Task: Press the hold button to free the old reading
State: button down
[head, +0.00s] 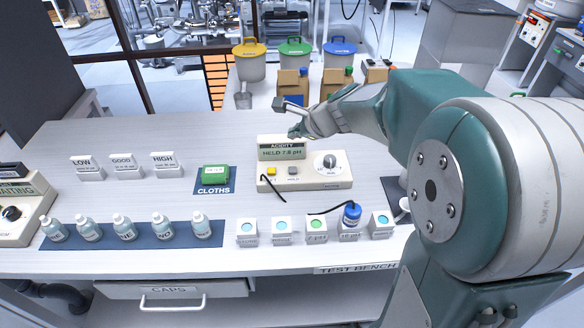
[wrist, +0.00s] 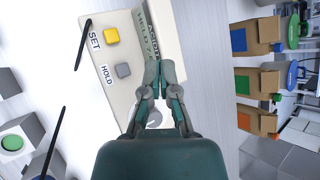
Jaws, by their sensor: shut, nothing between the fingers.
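The acidity meter (head: 318,183) stands on the test bench, its display (head: 282,153) reading "HELD" and a pH value that looks like 7.8. The grey hold button (head: 293,171) sits on its front panel, right of the yellow SET button (head: 271,172). The wrist view also shows the hold button (wrist: 123,70), labelled HOLD, and the SET button (wrist: 112,36). My gripper (head: 296,132) is shut and empty, above and behind the meter. In the wrist view, the gripper tips (wrist: 159,64) overlap the meter, beside the hold button and apart from it. A dial (head: 330,161) is at the meter's right.
A blue-capped probe (head: 352,213) stands at the row of small sample blocks (head: 282,232) in front, with black cables nearby. A green cloth pack (head: 215,175) lies left of the meter. Bottles (head: 123,228) stand on a blue mat. Cardboard boxes (head: 291,84) stand behind.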

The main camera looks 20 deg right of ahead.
aim_at(295, 170)
jog(key=shift+f, duration=4.4)
jog(key=shift+f, duration=0.1)
jog(key=shift+f, duration=0.25)
jog(key=shift+s+f, duration=0.1)
jog(key=shift+f, duration=0.45)
jog(key=shift+r, duration=1)
